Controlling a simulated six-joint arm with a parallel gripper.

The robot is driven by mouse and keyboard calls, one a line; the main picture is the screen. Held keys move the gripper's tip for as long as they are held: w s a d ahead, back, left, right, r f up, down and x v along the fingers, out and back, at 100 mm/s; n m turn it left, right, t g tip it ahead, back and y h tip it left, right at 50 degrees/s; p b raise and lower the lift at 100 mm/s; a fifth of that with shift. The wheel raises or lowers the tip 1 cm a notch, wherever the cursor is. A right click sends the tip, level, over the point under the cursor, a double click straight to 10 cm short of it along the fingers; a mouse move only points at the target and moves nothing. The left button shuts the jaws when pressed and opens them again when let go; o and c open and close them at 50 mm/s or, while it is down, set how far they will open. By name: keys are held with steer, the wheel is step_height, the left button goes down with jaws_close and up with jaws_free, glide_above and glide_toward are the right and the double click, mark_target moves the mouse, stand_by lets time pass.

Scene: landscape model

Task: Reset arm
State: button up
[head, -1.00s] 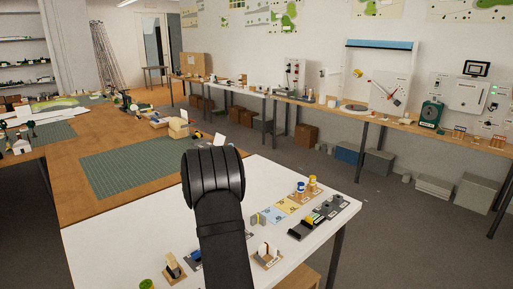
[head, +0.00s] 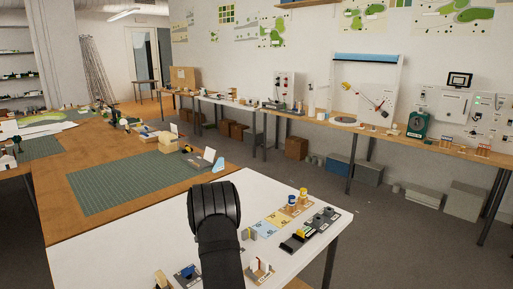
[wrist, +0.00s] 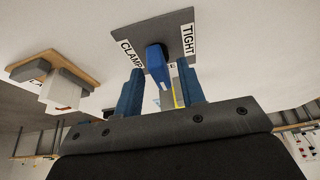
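In the wrist view my gripper (wrist: 160,67) has its two blue fingers spread apart. A blue block (wrist: 156,58) on a grey plate (wrist: 178,33) marked CLAMP and TIGHT shows in line with the gap between them. I cannot tell how far it is from the fingertips, and neither finger clearly touches it. A thin yellow strip (wrist: 178,97) also shows in the gap. In the head view my black arm stands over the white table's near part and hides the gripper. A dark plate with a blue part (head: 187,274) lies just left of the arm.
The white table (head: 290,189) carries several small stations, including a wooden one (head: 260,270), coloured cards (head: 273,222) and dark trays (head: 300,240). A green mat (head: 130,180) lies on the wooden table at left. Grey floor is open at right.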

steer(key=shift+r, duration=0.1)
steer(key=v, duration=1.8)
steer(key=x, duration=1.8)
steer(key=shift+n, duration=0.3)
steer(key=shift+n+y, duration=0.3)
steer(key=shift+n, duration=0.1)
steer(key=n+t+y, duration=0.1)
steer(key=n, duration=0.2)
steer(key=shift+d, duration=0.15)
steer(key=shift+s+n+y, duration=0.1)
steer(key=shift+n+y, duration=0.7)
steer(key=shift+n, duration=1.3)
